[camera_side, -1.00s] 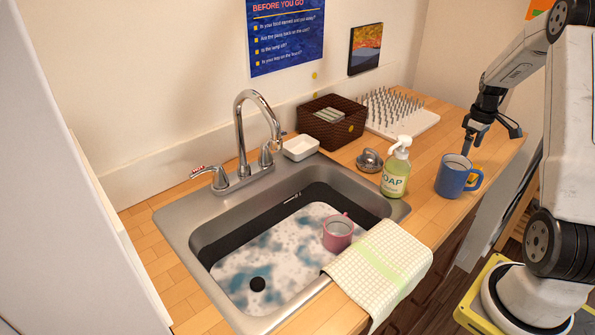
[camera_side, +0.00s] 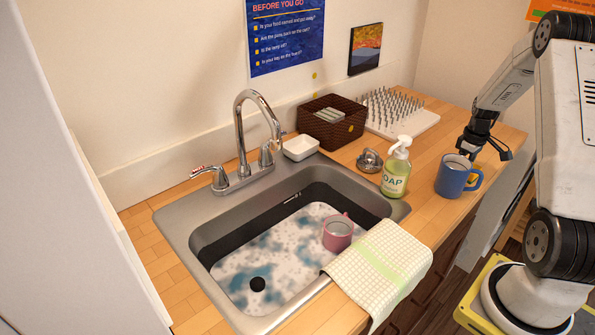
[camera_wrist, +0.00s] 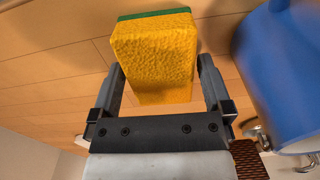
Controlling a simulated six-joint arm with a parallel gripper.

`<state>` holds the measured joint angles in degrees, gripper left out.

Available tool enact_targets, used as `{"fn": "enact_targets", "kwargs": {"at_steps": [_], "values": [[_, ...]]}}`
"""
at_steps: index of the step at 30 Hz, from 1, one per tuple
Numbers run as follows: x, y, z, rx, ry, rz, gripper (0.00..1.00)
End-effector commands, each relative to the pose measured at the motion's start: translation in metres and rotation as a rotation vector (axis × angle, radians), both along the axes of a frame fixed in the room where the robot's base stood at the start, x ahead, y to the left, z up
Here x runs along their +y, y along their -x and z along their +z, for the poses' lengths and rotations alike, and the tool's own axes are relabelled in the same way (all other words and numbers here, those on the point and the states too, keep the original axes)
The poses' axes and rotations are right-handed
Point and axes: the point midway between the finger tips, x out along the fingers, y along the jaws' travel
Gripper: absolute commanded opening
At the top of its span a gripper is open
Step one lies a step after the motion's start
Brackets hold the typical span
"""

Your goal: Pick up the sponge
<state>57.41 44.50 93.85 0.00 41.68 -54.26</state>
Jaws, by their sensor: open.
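The sponge (camera_wrist: 155,60) is a yellow block with a green layer along its top edge in the wrist view. My gripper (camera_wrist: 161,62) is open, with one finger on each side of the sponge; I cannot tell whether either finger touches it. In the side view my gripper (camera_side: 484,152) is low over the right end of the wooden counter, just behind the blue mug (camera_side: 452,176). The sponge is mostly hidden behind that mug there.
The blue mug looms close at the right of the wrist view (camera_wrist: 285,75). A soap bottle (camera_side: 396,172), metal strainer (camera_side: 369,160), spiked drying rack (camera_side: 410,119) and brown basket (camera_side: 335,130) stand to the left. The sink (camera_side: 180,230) holds a pink mug (camera_side: 338,234).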

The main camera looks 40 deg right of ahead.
Motion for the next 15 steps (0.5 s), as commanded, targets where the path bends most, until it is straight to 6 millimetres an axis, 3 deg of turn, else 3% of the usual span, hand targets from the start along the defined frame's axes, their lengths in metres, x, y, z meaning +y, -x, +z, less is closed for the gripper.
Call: {"fn": "enact_targets", "kwargs": {"at_steps": [4, 15], "values": [[-0.0001, -0.0001, -0.0089, 0.000, 0.000, 0.000, 1.00], [0.0000, -0.0001, -0.0095, 0.000, 0.001, 0.000, 1.00]]}}
